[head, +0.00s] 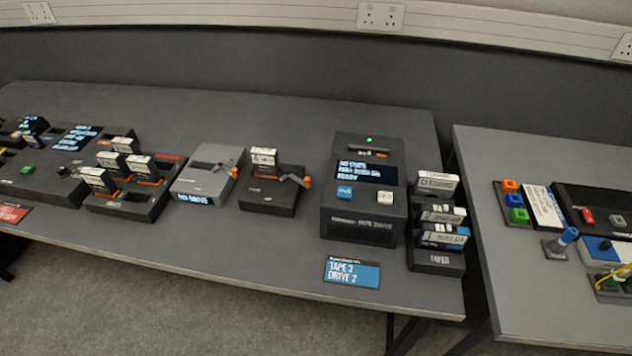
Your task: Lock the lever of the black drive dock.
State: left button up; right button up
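The black drive dock (268,203) sits on the grey table, left of the tape drive. A drive with a white label (264,157) stands upright in its top. The dock's lever (294,179) is a grey bar at its right side with an orange tip (307,182); the tip points out to the right. The lever's exact angle is too small to tell. Neither of my grippers is in view.
A grey dock (198,189) reading "NO DRIVE" stands just left, its own orange-tipped lever empty-side right. A rack (127,204) of several drives is farther left. The tape drive (357,222) stands right, with a blue sign (352,273) before it.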

aim_at(307, 183)
jog(key=k, duration=1.15)
jog(key=u, duration=0.7)
jog(key=i, duration=1.55)
jog(key=z, duration=0.7)
